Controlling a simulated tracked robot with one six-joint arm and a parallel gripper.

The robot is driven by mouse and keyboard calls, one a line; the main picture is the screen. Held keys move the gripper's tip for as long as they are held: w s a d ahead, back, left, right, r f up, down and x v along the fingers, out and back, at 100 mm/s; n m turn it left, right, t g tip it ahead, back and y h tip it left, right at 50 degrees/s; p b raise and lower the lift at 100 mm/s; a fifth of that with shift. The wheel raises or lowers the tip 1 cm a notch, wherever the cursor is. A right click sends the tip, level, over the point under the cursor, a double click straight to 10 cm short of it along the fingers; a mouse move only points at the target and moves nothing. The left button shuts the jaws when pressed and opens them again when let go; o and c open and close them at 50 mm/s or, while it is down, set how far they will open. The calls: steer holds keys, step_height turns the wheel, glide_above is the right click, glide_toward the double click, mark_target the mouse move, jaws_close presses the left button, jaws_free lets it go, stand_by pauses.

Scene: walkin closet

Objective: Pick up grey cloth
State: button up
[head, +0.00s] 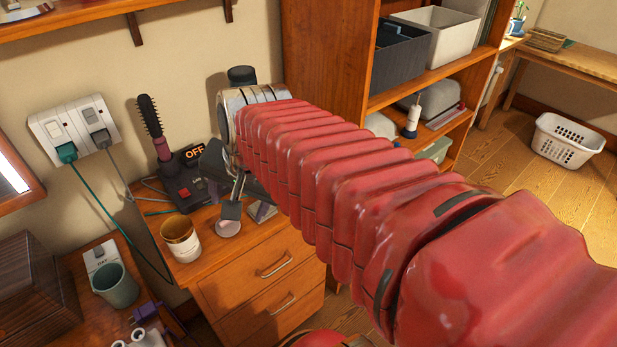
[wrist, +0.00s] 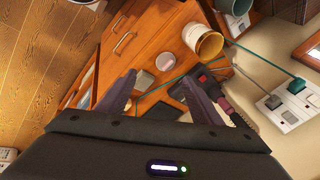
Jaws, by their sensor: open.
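My gripper (wrist: 158,78) is open and points down over the wooden drawer cabinet (head: 250,265). Its two dark fingers stand apart in the wrist view, with a grey round item (wrist: 144,80) and a small pale round item (wrist: 165,62) between or just beyond them on the top. I cannot tell whether either is cloth. In the head view my red arm (head: 340,190) hides part of the cabinet top, and the gripper (head: 246,210) shows only partly. Grey folded-looking shapes (head: 436,98) lie on the shelf at the right; I cannot tell whether they are the grey cloth.
A teal cord (head: 110,205) runs from the wall socket.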

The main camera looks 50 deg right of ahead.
steer(key=w+d+f+m, duration=0.1)
steer(key=d+f+m, duration=0.1)
steer(key=d+m, duration=2.3)
steer(key=shift+d+f+m, duration=0.4)
steer(key=shift+d, duration=0.6)
steer(key=shift+w+g, duration=0.15)
steer(key=shift+g, duration=0.15)
steer(key=shift+x, duration=4.25)
steer(key=shift+d, duration=0.1)
steer(key=shift+x, duration=2.65)
steer(key=shift+d, duration=0.1)
steer(key=shift+c, duration=0.6)
